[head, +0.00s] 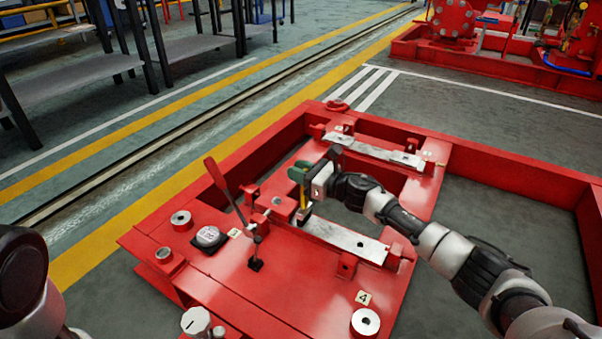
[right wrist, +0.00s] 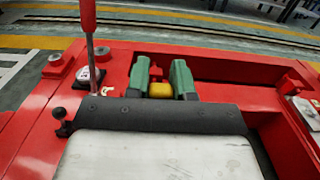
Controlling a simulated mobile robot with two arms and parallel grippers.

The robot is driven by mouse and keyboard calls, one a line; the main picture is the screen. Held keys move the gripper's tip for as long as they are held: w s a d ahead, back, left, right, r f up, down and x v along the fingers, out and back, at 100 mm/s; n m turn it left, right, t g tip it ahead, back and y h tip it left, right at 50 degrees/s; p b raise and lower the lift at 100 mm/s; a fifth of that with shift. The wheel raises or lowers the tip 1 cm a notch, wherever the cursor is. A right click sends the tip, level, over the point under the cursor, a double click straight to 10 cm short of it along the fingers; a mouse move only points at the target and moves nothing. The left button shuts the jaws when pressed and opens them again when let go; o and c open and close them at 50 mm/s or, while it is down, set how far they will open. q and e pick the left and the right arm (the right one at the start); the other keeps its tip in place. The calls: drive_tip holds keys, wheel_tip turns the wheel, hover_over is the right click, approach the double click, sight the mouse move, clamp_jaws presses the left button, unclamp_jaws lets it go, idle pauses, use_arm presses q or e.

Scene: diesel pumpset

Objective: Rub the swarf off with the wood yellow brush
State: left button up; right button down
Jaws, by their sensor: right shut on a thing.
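My right gripper (head: 299,175), with green fingers, is shut on the yellow brush (head: 303,197). The brush hangs below the fingers, with a dark lower end near the left end of the near metal strip (head: 345,240); I cannot tell whether it touches. In the right wrist view the brush (right wrist: 160,90) shows as a yellow block between the green fingers (right wrist: 161,75). A far metal strip (head: 375,151) lies on the red frame (head: 300,280). Dark specks on the strips may be swarf, too small to tell. My left gripper is out of view.
A red lever (head: 217,180) rises left of the gripper. A round gauge (head: 208,236), metal rings (head: 181,220) and a plate marked 4 (head: 363,298) are on the frame. Grey tables (head: 85,75) stand at upper left. Open floor lies left of the frame.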

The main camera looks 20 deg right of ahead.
drive_tip(key=shift+s+d, duration=0.1)
drive_tip(key=shift+p+v, duration=0.3)
drive_tip(key=shift+v, duration=5.25)
drive_tip(key=b+x, duration=0.2)
drive_tip(key=x, duration=0.9)
drive_tip(key=shift+b, duration=0.4)
